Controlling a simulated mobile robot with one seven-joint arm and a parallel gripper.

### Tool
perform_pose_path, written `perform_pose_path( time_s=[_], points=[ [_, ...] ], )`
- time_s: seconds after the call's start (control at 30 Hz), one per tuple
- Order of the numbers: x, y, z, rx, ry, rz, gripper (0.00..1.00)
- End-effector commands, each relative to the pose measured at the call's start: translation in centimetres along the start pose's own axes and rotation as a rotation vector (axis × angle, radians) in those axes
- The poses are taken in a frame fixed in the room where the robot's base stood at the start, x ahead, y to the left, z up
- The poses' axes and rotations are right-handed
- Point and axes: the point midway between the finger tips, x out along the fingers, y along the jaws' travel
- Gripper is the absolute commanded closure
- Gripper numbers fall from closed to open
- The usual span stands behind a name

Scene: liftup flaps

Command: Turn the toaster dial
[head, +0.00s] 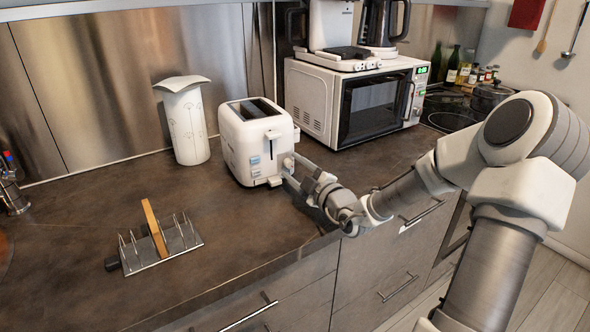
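The white toaster (240,137) stands upright on the dark counter, left of the microwave. Its front face has a lever, a column of small blue buttons (255,161) and a round dial (288,164) near the right edge. My gripper (291,171) is at the right part of this face, close to the dial. Its two fingers look spread apart, one higher and one lower, with nothing seen held between them. Whether a finger touches the dial cannot be told from this view.
A white microwave (345,100) with a coffee maker (333,30) on top stands behind my gripper. A white patterned vase (186,122) is left of the toaster. A metal rack (186,240) holding a bread slice (155,228) sits front left. The counter between is clear.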

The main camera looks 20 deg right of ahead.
Motion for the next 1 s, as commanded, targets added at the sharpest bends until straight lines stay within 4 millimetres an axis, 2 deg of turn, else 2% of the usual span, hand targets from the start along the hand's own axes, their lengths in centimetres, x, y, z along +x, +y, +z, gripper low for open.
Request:
perform_pose_path(
  time_s=[0.03,0.2,0.3,0.67,1.0],
  points=[
    [-0.02,0.00,0.01,0.000,0.000,0.000,0.55],
    [-0.03,-0.01,0.01,0.000,0.000,0.000,0.86],
    [-0.04,-0.02,0.02,0.000,0.000,0.000,1.00],
    [-0.04,0.03,-0.10,-0.019,0.000,-0.003,1.00],
    [-0.03,0.28,-0.36,-0.198,-0.010,-0.020,1.00]
  ],
)
